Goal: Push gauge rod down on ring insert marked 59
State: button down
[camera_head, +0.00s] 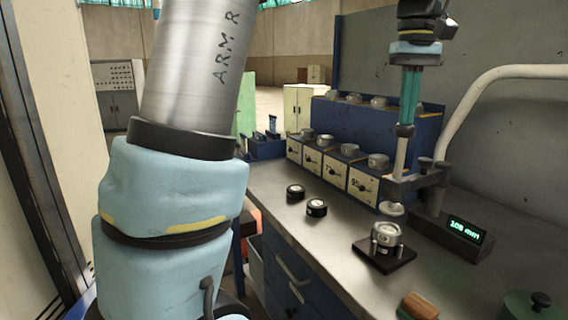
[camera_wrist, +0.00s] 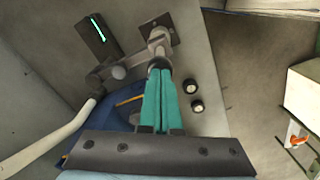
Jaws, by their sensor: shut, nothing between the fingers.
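My gripper (camera_head: 406,121) is shut and empty, pointing down at the top of the upright gauge rod (camera_head: 401,155). Its teal fingertips look to be at or just above the dark rod top; I cannot tell whether they touch. The rod passes through a grey bracket and ends in a round pale foot (camera_head: 392,209). A metal ring insert (camera_head: 386,235) sits on a black base plate (camera_head: 375,258) below the foot, with a small gap appearing between them. Its marking is unreadable. In the wrist view the teal fingers (camera_wrist: 160,76) hide most of the rod.
A digital display (camera_head: 465,229) beside the stand reads about 108 mm. A blue rack (camera_head: 410,130) with numbered panels and several rings stands behind. Two black-sided rings (camera_head: 316,208) lie on the bench to the left. A wooden-topped item (camera_head: 420,304) lies near the front edge.

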aim_at(404, 132)
jog(key=shift+f+b, duration=1.3)
jog(key=shift+f, duration=1.05)
jog(key=shift+r, duration=0.15)
notch_tip(404, 132, up, 7)
jog(key=p, duration=0.7)
